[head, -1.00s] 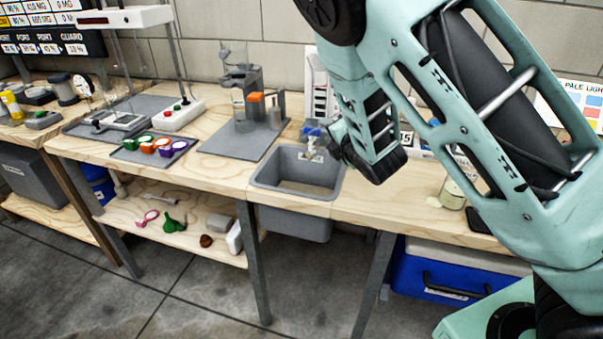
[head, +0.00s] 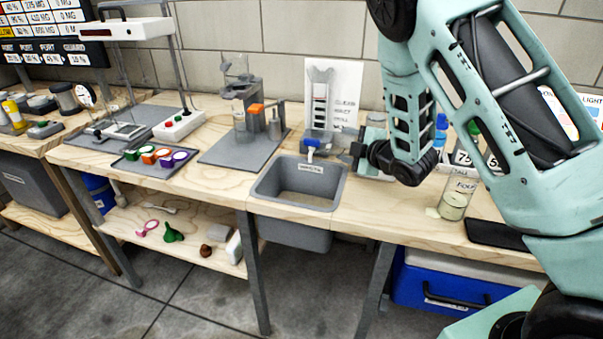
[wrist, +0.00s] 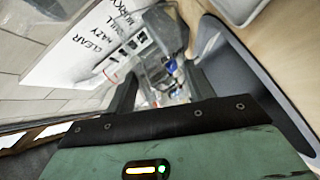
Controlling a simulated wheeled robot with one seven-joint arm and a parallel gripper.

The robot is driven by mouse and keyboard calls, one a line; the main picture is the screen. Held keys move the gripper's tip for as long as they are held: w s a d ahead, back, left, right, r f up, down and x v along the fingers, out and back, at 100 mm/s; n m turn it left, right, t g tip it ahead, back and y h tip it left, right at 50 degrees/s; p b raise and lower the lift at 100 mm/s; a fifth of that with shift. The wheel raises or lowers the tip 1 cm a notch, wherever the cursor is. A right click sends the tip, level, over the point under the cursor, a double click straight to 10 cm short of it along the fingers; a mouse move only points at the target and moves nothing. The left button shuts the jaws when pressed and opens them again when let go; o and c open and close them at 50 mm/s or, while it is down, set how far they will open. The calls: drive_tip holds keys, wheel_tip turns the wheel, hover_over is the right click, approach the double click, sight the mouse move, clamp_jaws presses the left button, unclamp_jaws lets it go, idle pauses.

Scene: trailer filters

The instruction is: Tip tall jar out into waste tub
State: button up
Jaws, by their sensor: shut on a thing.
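The waste tub (head: 268,200) is the open grey basin set into the bench, with a small label on its back inner wall. My gripper (head: 352,150) is just beyond the tub's back right corner, and its dark fingers point left. In the wrist view my gripper (wrist: 162,92) is shut on a clear, see-through thing, which I take to be the tall jar (wrist: 160,72). Its outline is faint and its contents cannot be made out. The tub's grey rim also shows at the right of the wrist view (wrist: 262,75).
A labelled glass jar (head: 455,200) with pale liquid stands right of the tub, near a black mat (head: 495,234). A white chart (head: 345,85) and a blue-based fixture (head: 316,142) stand behind the tub. A grey stand (head: 243,115) is to the left.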

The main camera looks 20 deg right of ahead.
drive_tip(key=shift+m+y+b, duration=0.4)
drive_tip(key=shift+m+b, duration=0.1)
drive_tip(key=shift+m, duration=0.5)
drive_tip(key=shift+a+m+t+y+b, duration=0.25)
drive_tip(key=shift+m+y+b, duration=0.2)
drive_tip(key=shift+m, duration=0.55)
drive_tip(key=shift+d+r+m+y, duration=0.25)
drive_tip(key=shift+m+y, duration=0.1)
drive_tip(key=shift+m, duration=0.55)
drive_tip(key=shift+d+r+m+b, duration=0.1)
drive_tip(key=shift+d+m+b, duration=0.15)
drive_tip(key=shift+m+b, duration=0.15)
drive_tip(key=r+m, duration=0.1)
drive_tip(key=r+m+p, duration=0.1)
drive_tip(key=r, duration=0.1)
drive_tip(key=d+r+m+t+y+p, duration=0.1)
drive_tip(key=shift+w+r, duration=0.1)
drive_tip(key=shift+r, duration=0.1)
drive_tip(key=shift+d+r+m+t+y+p, duration=0.15)
drive_tip(key=shift+r+m+t+y+p, duration=0.15)
drive_tip(key=shift+r+m+p, duration=0.6)
wheel_tip(320, 180, up, 5)
drive_tip(key=p, duration=0.3)
drive_tip(key=shift+m, duration=0.3)
